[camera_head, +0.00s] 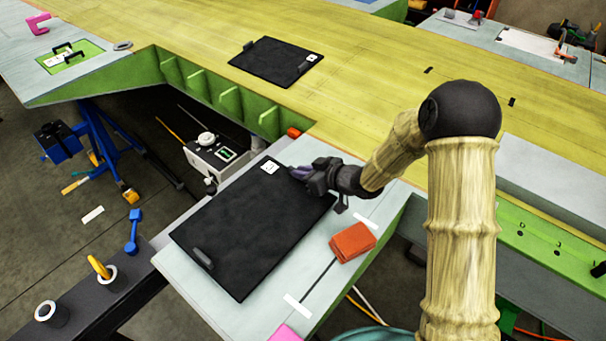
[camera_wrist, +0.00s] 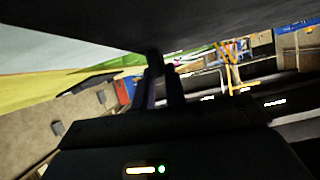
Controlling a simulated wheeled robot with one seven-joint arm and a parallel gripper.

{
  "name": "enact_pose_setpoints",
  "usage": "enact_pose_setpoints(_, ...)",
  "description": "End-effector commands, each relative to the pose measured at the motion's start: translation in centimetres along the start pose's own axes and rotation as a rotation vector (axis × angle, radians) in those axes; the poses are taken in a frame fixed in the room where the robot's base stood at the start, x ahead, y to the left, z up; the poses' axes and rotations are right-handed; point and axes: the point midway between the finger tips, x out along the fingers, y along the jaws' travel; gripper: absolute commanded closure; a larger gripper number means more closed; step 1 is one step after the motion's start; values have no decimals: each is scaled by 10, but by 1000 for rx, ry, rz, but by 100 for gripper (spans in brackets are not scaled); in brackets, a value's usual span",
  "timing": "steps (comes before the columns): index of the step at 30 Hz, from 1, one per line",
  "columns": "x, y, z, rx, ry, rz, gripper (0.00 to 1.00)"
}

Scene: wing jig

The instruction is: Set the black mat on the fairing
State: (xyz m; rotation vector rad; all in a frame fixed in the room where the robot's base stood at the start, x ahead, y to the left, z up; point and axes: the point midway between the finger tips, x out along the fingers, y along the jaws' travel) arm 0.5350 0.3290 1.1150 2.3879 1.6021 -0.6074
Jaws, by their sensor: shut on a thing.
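A large black mat (camera_head: 250,235) with a white label and a grey handle at its near left end shows above a light grey panel with a green edge (camera_head: 385,225). I cannot tell whether it touches the panel. My gripper (camera_head: 301,173) is shut on the mat's far right edge; the grip point is partly hidden. In the wrist view the dark mat (camera_wrist: 150,22) fills the top, with the gripper fingers (camera_wrist: 163,75) against it. A second black mat (camera_head: 275,61) lies flat on the yellow wing skin (camera_head: 385,90). I cannot tell which surface is the fairing.
An orange folded cloth (camera_head: 352,242) lies on the panel, right of the held mat. A white box-shaped device (camera_head: 215,155) stands beyond the panel's left edge. A dark beam with cups (camera_head: 105,300) is at lower left. A blue stand (camera_head: 105,150) is on the floor.

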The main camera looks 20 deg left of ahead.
Motion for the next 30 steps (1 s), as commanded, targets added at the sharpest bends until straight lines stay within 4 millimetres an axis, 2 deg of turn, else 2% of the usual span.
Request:
enact_pose_setpoints(4,6,0,11,2,2,0,100)
enact_pose_setpoints(16,9,1,16,0,3,0,100)
enact_pose_setpoints(17,8,1,16,-1,1,0,81)
enact_pose_setpoints(19,8,1,16,-1,1,0,68)
enact_pose_setpoints(30,7,1,13,-1,1,0,65)
